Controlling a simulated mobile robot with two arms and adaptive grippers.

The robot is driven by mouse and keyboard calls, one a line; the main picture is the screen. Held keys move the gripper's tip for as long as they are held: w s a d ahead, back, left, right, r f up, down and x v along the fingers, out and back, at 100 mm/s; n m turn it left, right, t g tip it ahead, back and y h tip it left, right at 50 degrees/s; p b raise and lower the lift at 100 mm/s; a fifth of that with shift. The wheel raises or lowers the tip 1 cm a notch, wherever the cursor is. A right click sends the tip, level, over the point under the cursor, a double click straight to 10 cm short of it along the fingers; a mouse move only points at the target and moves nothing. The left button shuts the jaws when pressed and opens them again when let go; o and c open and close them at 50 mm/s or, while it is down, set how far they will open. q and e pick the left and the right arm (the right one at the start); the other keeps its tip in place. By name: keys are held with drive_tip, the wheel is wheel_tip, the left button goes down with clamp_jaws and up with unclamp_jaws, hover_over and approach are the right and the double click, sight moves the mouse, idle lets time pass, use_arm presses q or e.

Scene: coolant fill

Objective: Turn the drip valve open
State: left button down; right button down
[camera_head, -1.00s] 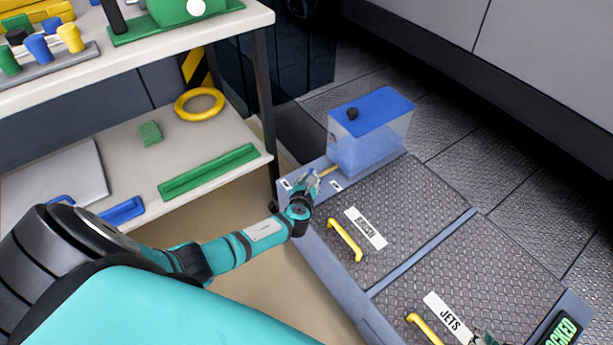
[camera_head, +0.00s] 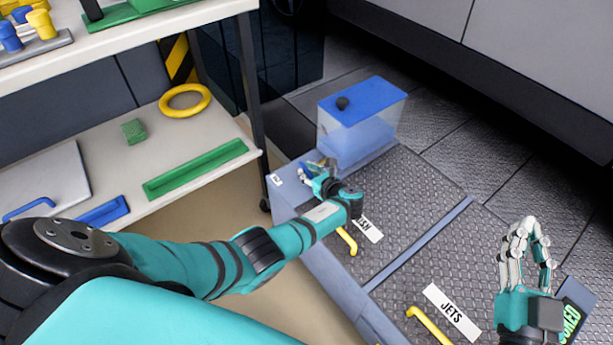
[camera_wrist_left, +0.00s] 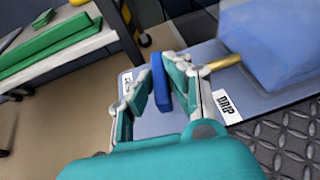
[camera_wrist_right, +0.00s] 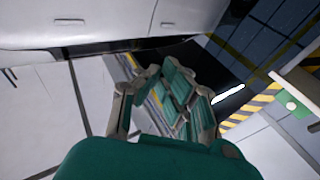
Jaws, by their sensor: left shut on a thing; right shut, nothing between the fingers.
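The drip valve's blue handle (camera_wrist_left: 161,85) stands between the fingers of my left gripper (camera_wrist_left: 152,70) in the left wrist view. The gripper is shut on it. A brass pipe (camera_wrist_left: 222,63) runs from beside the fingers to the clear tank, and a DRIP label (camera_wrist_left: 230,105) lies in front. In the head view my left gripper (camera_head: 318,170) is at the ledge beside the tank (camera_head: 358,125), and its fingers largely hide the valve. My right gripper (camera_head: 526,238) is shut and empty, raised above the cabinet top at the right.
Textured hatch lids (camera_head: 405,205) with yellow handles (camera_head: 430,325) lie right of the valve; one bears a JETS label (camera_head: 452,312). A shelf unit (camera_head: 225,125) with a yellow ring (camera_head: 185,100) and a green tray (camera_head: 195,169) stands at the left.

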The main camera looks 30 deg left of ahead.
use_arm(q)
drive_tip(key=shift+w+d+n+g+y+b, duration=0.1)
drive_tip(key=shift+w+n+g+y+b, duration=0.2)
drive_tip(key=shift+n+g+b, duration=0.35)
use_arm(e)
drive_tip(key=s+r+t+y, duration=0.1)
drive_tip(key=s+r+t, duration=0.3)
drive_tip(key=r, duration=0.3)
drive_tip(key=shift+r+t+y, duration=0.25)
drive_tip(key=shift+t+y, duration=0.15)
drive_tip(key=shift+t, duration=0.3)
use_arm(q)
drive_tip(key=c, duration=1.3)
unclamp_jaws()
drive_tip(key=v, duration=1.2)
drive_tip(key=shift+w, duration=0.1)
